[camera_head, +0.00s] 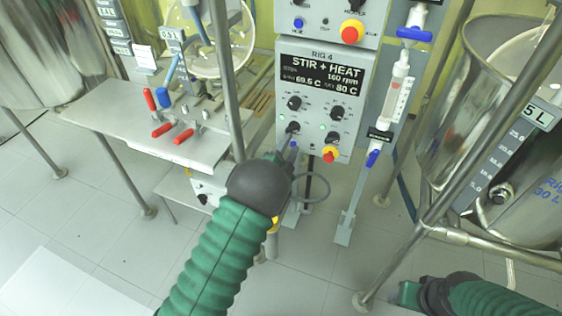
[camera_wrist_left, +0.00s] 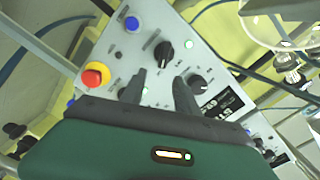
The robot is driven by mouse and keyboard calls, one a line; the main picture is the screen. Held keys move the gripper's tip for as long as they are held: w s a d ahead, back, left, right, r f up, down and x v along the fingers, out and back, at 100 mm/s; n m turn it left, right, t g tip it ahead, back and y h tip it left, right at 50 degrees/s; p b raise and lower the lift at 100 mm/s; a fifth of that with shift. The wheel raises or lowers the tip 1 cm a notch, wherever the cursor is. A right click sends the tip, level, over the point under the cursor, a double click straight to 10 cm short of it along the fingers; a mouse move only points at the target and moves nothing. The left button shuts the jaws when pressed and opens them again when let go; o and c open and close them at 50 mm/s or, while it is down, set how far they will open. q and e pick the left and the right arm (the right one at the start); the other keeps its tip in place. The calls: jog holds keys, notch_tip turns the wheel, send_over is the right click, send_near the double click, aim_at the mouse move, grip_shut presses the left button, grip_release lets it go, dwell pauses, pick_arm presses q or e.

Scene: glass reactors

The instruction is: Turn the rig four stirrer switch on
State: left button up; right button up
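The rig four panel (camera_head: 318,85) shows "STIR + HEAT", 160 rpm, 69.5 C and 80 C. It has several black knobs, among them the lower-left knob (camera_head: 292,127), and small green lights. The labels by the knobs are too small to read, so I cannot tell which is the stirrer switch. My left gripper (camera_head: 287,149) is at the panel's lower-left corner. In the left wrist view its two fingers (camera_wrist_left: 162,82) are apart, with a black knob (camera_wrist_left: 164,50) just beyond and between their tips. My right gripper (camera_head: 408,293) is low at the right, its fingers unclear.
A red-and-yellow button (camera_head: 330,153) sits at the panel's lower right. A metal bench (camera_head: 110,95) with red-handled clamps stands left. A steel frame with a large vessel (camera_head: 490,110) stands right. A vertical pole (camera_head: 226,80) runs beside my left arm.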

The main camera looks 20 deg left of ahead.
pick_arm(q)
jog(key=s+p, duration=0.1)
jog(key=s, duration=0.9)
jog(key=shift+s+a, duration=0.15)
jog(key=shift+s, duration=0.05)
jog(key=s+f+n+g, duration=0.2)
jog(key=s+n+g, duration=1.2)
jog(key=s, duration=1)
notch_tip(320, 180, up, 19)
jog(key=m+g+p, duration=0.1)
jog(key=p, duration=1.8)
jog(key=shift+d+y+p, duration=0.3)
jog(key=shift+d, duration=0.05)
